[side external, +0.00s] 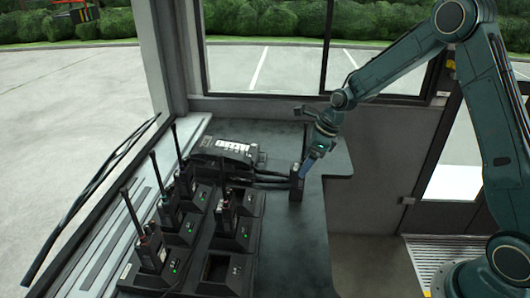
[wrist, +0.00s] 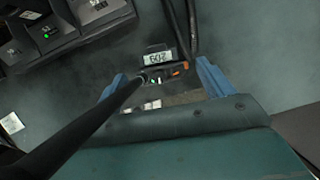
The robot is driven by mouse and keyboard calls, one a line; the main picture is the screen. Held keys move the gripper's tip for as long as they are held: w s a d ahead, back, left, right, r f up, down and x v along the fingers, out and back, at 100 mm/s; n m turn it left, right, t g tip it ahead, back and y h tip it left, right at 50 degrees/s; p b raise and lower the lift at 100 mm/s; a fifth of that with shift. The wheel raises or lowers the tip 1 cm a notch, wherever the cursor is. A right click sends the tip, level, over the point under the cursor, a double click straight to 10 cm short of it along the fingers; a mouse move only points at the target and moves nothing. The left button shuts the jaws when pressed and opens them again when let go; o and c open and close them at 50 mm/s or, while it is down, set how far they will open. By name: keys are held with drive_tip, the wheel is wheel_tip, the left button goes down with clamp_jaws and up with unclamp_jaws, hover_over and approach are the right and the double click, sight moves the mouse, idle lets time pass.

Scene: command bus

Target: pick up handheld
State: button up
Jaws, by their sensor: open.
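A black handheld radio (side external: 296,183) stands upright on the dark desk, near its right side. In the wrist view the same handheld (wrist: 158,60) is seen from above, with a small display reading 209, an orange mark and a thick black antenna running to the lower left. My gripper (side external: 306,167) is right at the handheld in the side view. In the wrist view my gripper (wrist: 160,72) is open, with one blue finger on each side of the handheld. Gaps show between the fingers and its body. The handheld's lower part is hidden in the wrist view.
Several other handhelds stand in chargers with antennas up, such as one at the front left (side external: 151,250). An empty charger (side external: 218,268) is at the front. A desk phone (side external: 228,152) sits at the back. Black cables (side external: 270,179) run beside the handheld. Windows border the desk.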

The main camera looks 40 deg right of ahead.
drive_tip(key=c, duration=1.5)
drive_tip(key=shift+c, duration=0.2)
drive_tip(key=shift+r, duration=0.2)
wheel_tip(320, 180, up, 20)
drive_tip(key=shift+f, duration=0.15)
